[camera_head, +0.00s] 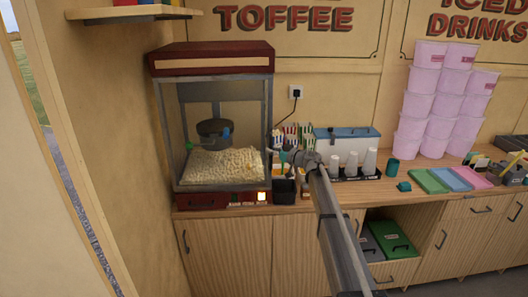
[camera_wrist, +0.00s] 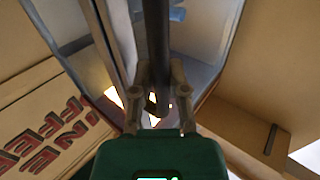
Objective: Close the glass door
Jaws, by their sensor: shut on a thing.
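The popcorn machine (camera_head: 211,62) stands at the left end of the counter, with a dark red top, grey posts and clear sides. Popcorn (camera_head: 222,165) is heaped inside below a dark kettle (camera_head: 215,133). The glass is too clear to tell in the head view how far its door stands open. My gripper (camera_head: 283,157) is at the right side of the machine, near its right front post. In the wrist view my gripper (camera_wrist: 157,92) is shut on a dark upright bar (camera_wrist: 154,40), which looks like the door's handle or edge. My arm hides part of the counter.
A small black bin (camera_head: 284,191) stands on the counter just below my gripper. Striped bags (camera_head: 296,134), white cups (camera_head: 352,163) and tall pink tub stacks (camera_head: 436,105) stand to the right. A shelf (camera_head: 135,13) hangs above left.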

